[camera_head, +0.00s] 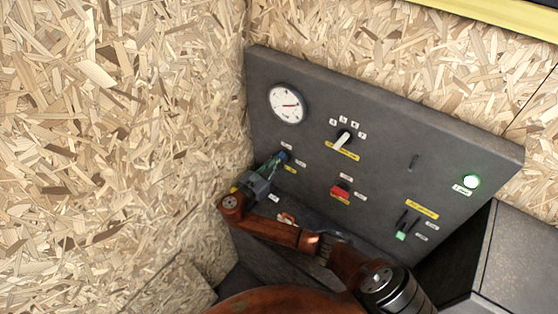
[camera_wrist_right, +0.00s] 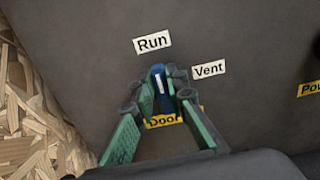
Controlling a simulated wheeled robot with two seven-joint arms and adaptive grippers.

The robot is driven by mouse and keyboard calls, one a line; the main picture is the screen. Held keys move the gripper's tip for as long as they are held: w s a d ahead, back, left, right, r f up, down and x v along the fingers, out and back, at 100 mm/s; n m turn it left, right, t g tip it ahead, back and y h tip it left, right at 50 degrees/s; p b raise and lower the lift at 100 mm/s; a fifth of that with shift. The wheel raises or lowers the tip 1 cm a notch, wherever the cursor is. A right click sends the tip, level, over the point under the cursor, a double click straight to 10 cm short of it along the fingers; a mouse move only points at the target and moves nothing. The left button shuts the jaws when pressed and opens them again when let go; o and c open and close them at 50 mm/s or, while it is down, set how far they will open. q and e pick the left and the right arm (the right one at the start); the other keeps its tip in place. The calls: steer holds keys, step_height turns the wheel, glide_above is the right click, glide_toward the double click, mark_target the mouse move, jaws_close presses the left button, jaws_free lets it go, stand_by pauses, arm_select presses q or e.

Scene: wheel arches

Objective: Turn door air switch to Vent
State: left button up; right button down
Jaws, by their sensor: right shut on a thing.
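The door air switch (camera_wrist_right: 159,82) is a blue knob with a white line on the grey panel. In the right wrist view the white line points up towards the "Run" label (camera_wrist_right: 152,42); the "Vent" label (camera_wrist_right: 209,69) is to its right. The yellow "Door" label (camera_wrist_right: 163,121) is below, partly covered. My right gripper (camera_wrist_right: 158,91) has its green-padded fingers shut on the knob, one on each side. In the head view my right gripper (camera_head: 272,168) is at the panel's left side and hides most of the knob. My left gripper is not in view.
A chipboard wall (camera_head: 120,120) stands close on the left.

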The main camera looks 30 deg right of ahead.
stand_by(0.5)
steer(key=shift+s+d+f+m+b, duration=0.2)
steer(key=shift+m+b, duration=0.7)
steer(key=shift+m, duration=2.05)
steer(key=shift+s+d+f+m+b, duration=0.1)
steer(key=shift+s+f+m+b, duration=0.6)
steer(key=shift+m, duration=2.3)
steer(key=shift+w+d+f+m+b, duration=0.1)
steer(key=shift+m+b, duration=1.05)
steer(key=shift+m, duration=1.8)
steer(key=c, duration=1.9)
jaws_free()
steer(key=shift+c, duration=0.2)
steer(key=shift+a, duration=0.1)
